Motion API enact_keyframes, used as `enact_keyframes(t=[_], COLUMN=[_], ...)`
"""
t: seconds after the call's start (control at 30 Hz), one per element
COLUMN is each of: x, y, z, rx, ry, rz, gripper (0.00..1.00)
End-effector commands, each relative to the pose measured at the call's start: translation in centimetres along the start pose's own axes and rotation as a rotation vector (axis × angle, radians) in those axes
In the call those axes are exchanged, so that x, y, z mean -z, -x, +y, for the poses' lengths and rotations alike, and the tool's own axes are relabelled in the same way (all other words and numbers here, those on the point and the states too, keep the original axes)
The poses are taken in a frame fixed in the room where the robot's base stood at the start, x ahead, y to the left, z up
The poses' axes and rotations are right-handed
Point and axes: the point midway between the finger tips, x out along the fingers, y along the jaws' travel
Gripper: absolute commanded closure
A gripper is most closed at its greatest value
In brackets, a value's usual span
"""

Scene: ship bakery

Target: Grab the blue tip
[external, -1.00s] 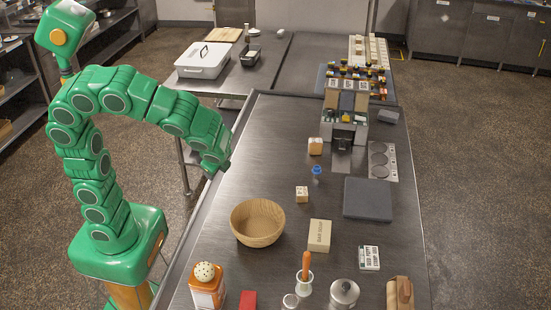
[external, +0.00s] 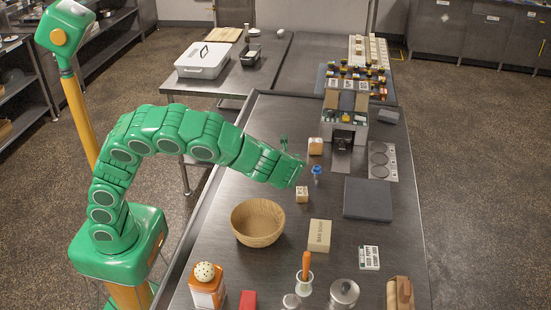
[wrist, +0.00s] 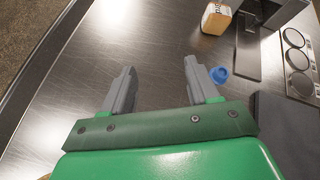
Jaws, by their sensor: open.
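The blue tip (external: 316,169) is a small blue piece standing on the steel counter, just right of my gripper's end in the external view. In the wrist view the blue tip (wrist: 220,75) shows just right of the right finger, outside the jaws. My gripper (wrist: 158,78) is open, with two grey fingers apart and bare counter between them. In the external view my gripper (external: 300,165) is mostly hidden by the green arm. I cannot tell its exact height above the counter.
A dark flat slab (external: 368,198) lies to the right. A wooden bowl (external: 258,222) is at front left. Counter left of the tip is clear.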

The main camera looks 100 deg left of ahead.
Motion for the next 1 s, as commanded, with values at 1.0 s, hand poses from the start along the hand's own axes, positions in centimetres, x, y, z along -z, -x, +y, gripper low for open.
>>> enact_keyframes(t=[1.0], x=[8.7], y=[-5.8], z=[-9.5], rx=[0.169], ry=[-0.365], rz=[-0.134], gripper=[0.4])
